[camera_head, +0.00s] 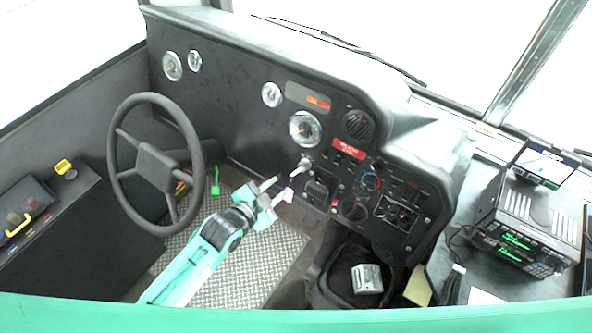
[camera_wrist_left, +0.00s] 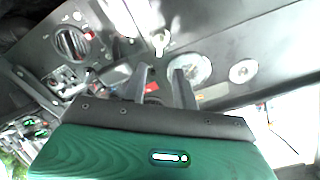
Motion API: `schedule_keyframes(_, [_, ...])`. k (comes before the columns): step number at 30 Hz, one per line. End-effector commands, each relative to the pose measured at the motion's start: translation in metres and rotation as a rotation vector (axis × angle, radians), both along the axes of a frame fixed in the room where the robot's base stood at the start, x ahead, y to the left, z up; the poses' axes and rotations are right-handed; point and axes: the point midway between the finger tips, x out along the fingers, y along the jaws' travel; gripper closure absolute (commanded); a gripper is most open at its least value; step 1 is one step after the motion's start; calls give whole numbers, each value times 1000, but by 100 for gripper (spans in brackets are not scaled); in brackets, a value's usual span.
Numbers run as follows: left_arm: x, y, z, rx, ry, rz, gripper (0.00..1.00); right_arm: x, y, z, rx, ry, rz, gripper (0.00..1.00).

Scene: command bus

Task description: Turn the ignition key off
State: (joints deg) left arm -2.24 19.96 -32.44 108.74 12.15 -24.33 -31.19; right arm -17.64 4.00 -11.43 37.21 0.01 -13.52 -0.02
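A small silver key-like part (camera_head: 303,163) sticks out of the dark dashboard below the large round gauge; it looks like the ignition key. In the left wrist view, a bright silver part (camera_wrist_left: 160,41) that looks like the same key lies beyond the fingertips. My left gripper (camera_head: 279,188) is open and empty, a little below and left of the key in the head view, apparently apart from it. Its two fingers (camera_wrist_left: 163,70) stand apart in the left wrist view. My right gripper is not in view.
The steering wheel (camera_head: 155,160) stands left of my left arm. The dashboard (camera_head: 235,95) carries gauges, a red label (camera_head: 349,148) and several knobs and switches. A radio unit (camera_head: 520,225) sits at the right.

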Motion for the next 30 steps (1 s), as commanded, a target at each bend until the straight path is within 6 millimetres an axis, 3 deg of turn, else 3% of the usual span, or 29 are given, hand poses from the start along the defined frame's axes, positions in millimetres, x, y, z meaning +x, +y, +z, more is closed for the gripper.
schedule_keyframes(7, [39, -27, -14, -2, 1, 1, 71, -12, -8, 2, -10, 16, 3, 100])
schedule_keyframes(15, [70, -48, -29, 0, 2, 2, 71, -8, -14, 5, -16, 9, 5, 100])
schedule_keyframes(30, [82, -56, -34, 0, 2, 0, 71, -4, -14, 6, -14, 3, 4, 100])
